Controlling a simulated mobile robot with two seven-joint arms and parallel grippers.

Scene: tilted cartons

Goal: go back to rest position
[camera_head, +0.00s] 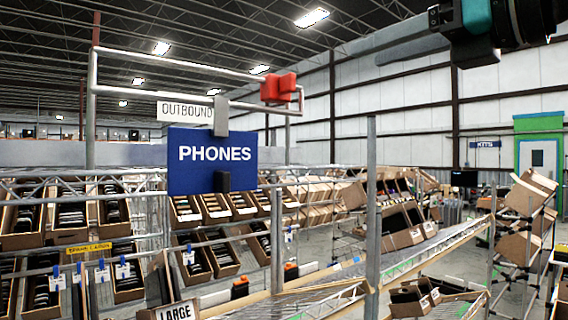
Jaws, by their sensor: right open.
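My right gripper (462,36) shows at the top right edge, black with a teal band, and its arm runs out of the picture to the right. It is open, and nothing shows in it. It hangs in the air in front of the white wall, apart from the shelves and cartons. My left gripper is not in view. Tilted cartons (405,238) stand on the racks in the middle and at the left, several holding dark packages.
A blue PHONES sign (212,161) hangs below an OUTBOUND sign (185,111) on a metal frame. A wire shelf (440,243) slopes across the lower right. Another rack of cartons (527,195) stands at the right. A metal post (371,200) rises near the middle.

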